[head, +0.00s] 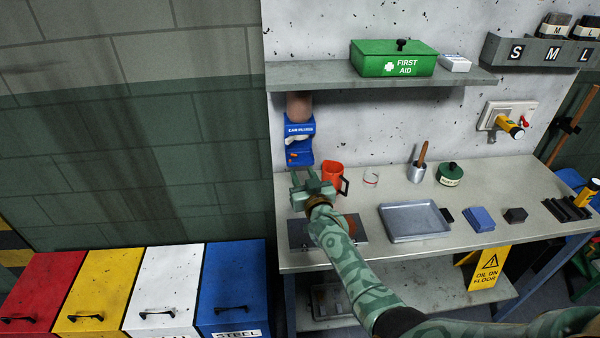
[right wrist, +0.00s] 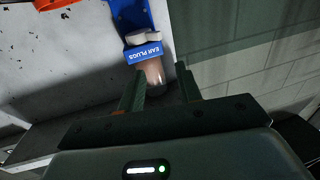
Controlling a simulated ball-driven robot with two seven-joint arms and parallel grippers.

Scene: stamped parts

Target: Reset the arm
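My right arm reaches in from the lower right of the head view. Its green gripper (head: 305,176) is over the left end of the workbench, just below the blue ear plug dispenser (head: 300,142). In the right wrist view the two fingers (right wrist: 161,88) stand apart with nothing between them. The dispenser (right wrist: 145,54) and its clear brownish container (right wrist: 153,78) show beyond the fingertips; I see no contact. My left gripper is not in view.
A red mug (head: 332,173) stands close beside the gripper. A dark plate (head: 300,233) lies beneath the arm, and a grey tray (head: 414,235) lies to its right. A shelf (head: 330,75) with a green first aid box (head: 393,58) hangs above. Coloured bins stand lower left.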

